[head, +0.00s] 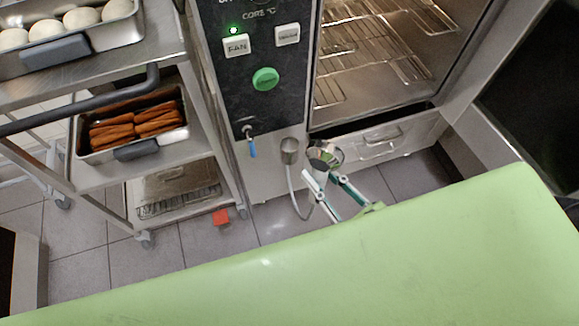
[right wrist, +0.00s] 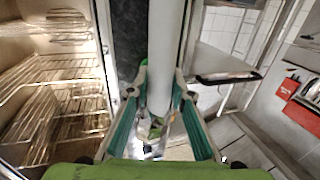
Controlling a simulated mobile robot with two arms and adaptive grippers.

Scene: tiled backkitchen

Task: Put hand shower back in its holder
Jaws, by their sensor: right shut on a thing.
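The hand shower (head: 325,155) has a round, shiny metal head and is beside the front of the oven in the head view. My right gripper (head: 322,178) is shut on it from below, its pale and teal fingers on either side. In the right wrist view a thick grey cylinder, seemingly the hand shower (right wrist: 166,60), runs down between the fingers of my right gripper (right wrist: 162,85). The holder, a small grey metal cup (head: 290,146), is on the oven's lower front panel, just left of the shower head and apart from it. My left gripper is not in view.
A pale hose (head: 292,190) loops below the holder toward my right gripper. The oven (head: 375,55) stands open with wire racks; its drawer (head: 385,140) is to the right. A trolley (head: 150,40) with trays is at left. A red block (head: 221,217) lies on the floor.

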